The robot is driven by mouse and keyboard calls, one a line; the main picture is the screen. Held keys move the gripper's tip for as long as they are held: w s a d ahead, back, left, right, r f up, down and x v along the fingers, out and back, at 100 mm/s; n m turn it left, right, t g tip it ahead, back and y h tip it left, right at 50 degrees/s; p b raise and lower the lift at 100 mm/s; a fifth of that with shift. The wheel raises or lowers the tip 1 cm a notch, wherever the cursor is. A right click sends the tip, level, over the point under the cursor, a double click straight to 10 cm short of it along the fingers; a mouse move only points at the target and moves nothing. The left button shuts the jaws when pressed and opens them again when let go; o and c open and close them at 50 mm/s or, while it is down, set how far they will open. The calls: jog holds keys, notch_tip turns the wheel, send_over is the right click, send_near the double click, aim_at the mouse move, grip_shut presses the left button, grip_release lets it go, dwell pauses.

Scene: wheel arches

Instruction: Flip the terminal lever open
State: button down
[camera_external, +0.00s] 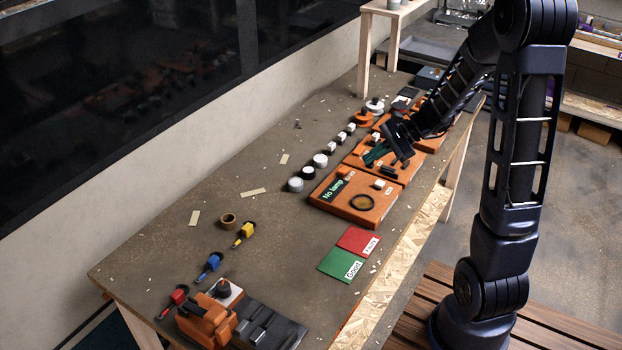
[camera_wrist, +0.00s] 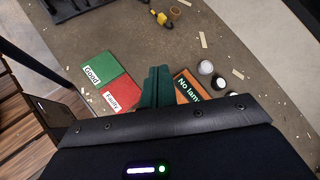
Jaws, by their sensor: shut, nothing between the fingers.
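Several orange boxes stand in a row along the table's right side. The nearest orange box (camera_external: 335,207) is labelled "No lamp" and has a dark ring on top; its label side also shows in the wrist view (camera_wrist: 187,87). My gripper (camera_external: 376,156) is over the orange box (camera_external: 404,179) behind it. In the wrist view its green fingers (camera_wrist: 157,86) are together, with nothing between them. A small dark part (camera_external: 388,172) shows on that box beside the fingers. I cannot tell whether it is the terminal lever or how the lever stands. My gripper and arm hide part of that box.
Green "Good" (camera_external: 340,264) and red "Faulty" (camera_external: 358,241) mats lie in front of the boxes. White round pieces (camera_external: 320,160) line their left side. Blue, yellow and red tools and an orange device (camera_external: 205,322) lie nearer. The table's middle left is mostly clear.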

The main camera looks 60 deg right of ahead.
jog(key=s+d+f+m+t+h, duration=0.2)
jog(key=d+f+m, duration=0.4)
jog(key=d, duration=0.6)
jog(key=s+d+f+m+t+h, duration=0.3)
jog(key=s+d+f+m+h, duration=0.2)
jog(key=d, duration=0.7)
notch_tip(320, 180, down, 3)
jog(key=s+m, duration=0.2)
jog(key=shift+d+f+m, duration=0.2)
jog(key=shift+d+m, duration=0.1)
jog(key=shift+d, duration=0.05)
jog(key=shift+s, duration=0.1)
jog(key=x, duration=1)
jog(key=shift+w+a, duration=0.1)
jog(key=shift+w, duration=0.2)
jog(key=shift+w+r, duration=0.25)
jog(key=shift+w, duration=0.2)
jog(key=shift+w+r, duration=0.25)
jog(key=shift+w, duration=0.25)
jog(key=shift+w+r, duration=0.25)
jog(key=shift+w, duration=0.4)
